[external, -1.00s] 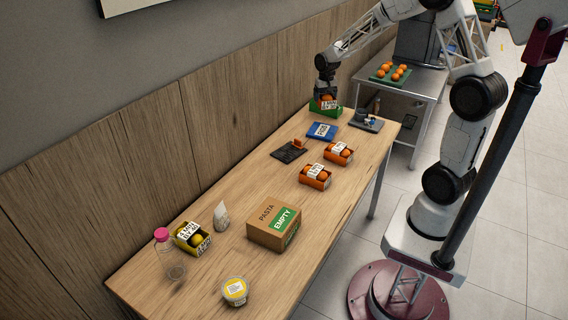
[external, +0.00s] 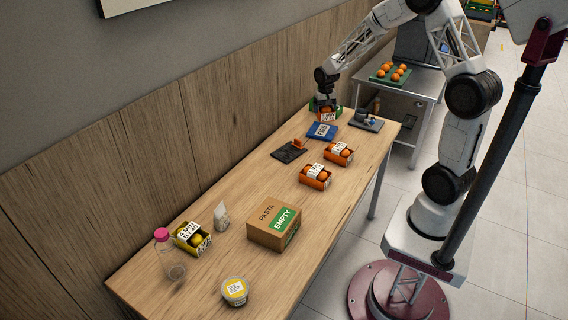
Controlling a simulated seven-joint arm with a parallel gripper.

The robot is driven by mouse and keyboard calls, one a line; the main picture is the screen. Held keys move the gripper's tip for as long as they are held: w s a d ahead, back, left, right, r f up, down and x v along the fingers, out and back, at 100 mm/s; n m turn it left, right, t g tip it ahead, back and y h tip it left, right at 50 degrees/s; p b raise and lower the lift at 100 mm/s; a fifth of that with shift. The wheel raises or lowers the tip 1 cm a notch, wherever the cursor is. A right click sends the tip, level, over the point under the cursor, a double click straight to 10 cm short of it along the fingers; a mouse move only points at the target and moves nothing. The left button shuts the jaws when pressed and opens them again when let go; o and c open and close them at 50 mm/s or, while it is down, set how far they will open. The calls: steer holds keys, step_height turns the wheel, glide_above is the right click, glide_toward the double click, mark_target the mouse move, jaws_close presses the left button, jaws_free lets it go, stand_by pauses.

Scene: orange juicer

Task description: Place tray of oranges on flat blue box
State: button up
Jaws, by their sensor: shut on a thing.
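My gripper (external: 326,104) is at the far end of the wooden table, shut on a small tray of oranges (external: 327,117) with a white label. The flat blue box (external: 321,132) lies on the table just in front of the held tray in the picture. The tray overlaps the box's far edge in this view; I cannot tell whether they touch. A green box (external: 313,104) is behind the tray, mostly hidden by it and my gripper. Two more orange trays sit on the table, one nearer (external: 316,184) and one farther (external: 340,159).
A black flat box (external: 286,154) and a grey one (external: 368,127) flank the blue box, each with small things on top. A pasta carton (external: 267,233), lemon tray (external: 205,249), bottle (external: 170,262), packet (external: 221,215) and tub (external: 234,291) stand nearer. The wall borders the left.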

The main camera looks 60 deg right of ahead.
steer(key=shift+f, duration=2.35)
steer(key=shift+f, duration=1.85)
steer(key=shift+f, duration=0.1)
steer(key=o, duration=0.8)
steer(key=shift+o, duration=0.2)
step_height(320, 180, up, 11)
steer(key=shift+r, duration=0.6)
